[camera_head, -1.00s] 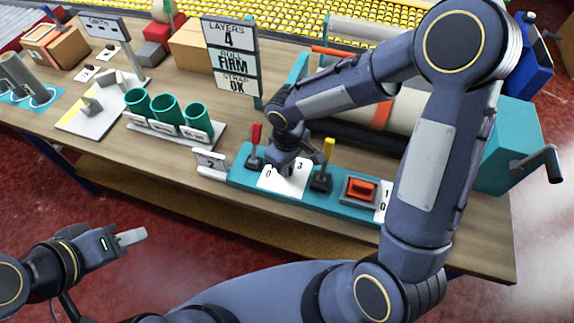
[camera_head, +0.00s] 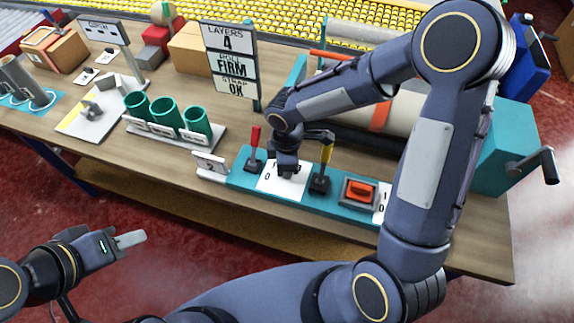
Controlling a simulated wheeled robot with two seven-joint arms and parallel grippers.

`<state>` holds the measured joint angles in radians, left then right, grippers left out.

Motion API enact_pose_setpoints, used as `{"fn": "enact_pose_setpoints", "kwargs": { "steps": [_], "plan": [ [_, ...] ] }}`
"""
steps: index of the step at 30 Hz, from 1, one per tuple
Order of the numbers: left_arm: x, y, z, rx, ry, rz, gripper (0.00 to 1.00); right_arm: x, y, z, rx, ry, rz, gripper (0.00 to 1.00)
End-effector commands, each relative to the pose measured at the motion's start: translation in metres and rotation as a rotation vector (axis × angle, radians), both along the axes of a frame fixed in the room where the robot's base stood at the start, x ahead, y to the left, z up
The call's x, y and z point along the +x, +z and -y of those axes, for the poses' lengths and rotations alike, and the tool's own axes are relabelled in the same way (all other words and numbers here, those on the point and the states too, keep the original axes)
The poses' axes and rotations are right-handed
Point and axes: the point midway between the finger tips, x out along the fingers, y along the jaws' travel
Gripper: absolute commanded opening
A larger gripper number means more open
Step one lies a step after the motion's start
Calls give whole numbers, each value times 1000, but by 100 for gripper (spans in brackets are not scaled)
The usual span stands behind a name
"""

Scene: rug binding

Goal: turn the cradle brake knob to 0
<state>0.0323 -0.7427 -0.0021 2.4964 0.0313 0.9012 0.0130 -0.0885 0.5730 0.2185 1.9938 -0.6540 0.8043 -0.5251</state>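The brake knob's white dial plate (camera_head: 289,188) lies on the teal control panel (camera_head: 330,204); the digits 0, 1 and part of a 3 show on it. The knob itself is hidden by my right gripper (camera_head: 286,168), which is down over the top of the plate. A dark part of this gripper reaches right towards the yellow lever. I cannot tell whether its fingers touch the knob or how far they are apart. My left gripper (camera_head: 130,239) is at the lower left, clear of the table and empty; its fingers overlap from this side.
A red lever (camera_head: 255,142) stands left of the plate and a yellow lever (camera_head: 325,157) right of it, close to my gripper. An orange rocker switch (camera_head: 361,190) is further right. A sign (camera_head: 232,66) stands behind; green cups (camera_head: 166,117) stand left.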

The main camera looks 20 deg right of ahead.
Motion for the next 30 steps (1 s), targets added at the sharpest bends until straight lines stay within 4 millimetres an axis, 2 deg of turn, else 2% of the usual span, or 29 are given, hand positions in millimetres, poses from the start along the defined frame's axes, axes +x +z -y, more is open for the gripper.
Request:
{"fn": "enact_pose_setpoints", "kwargs": {
  "steps": [16,17,21,30],
  "plan": [
    [0,1,0,0,0,0,36,1,1,0,0,27,3,0],
    [0,1,0,0,0,0,36,1,1,0,0,27,3,17],
    [0,1,0,0,0,0,36,1,1,0,0,26,3,35],
    [0,1,0,0,0,0,36,1,2,0,0,24,2,36]
  ]
}}
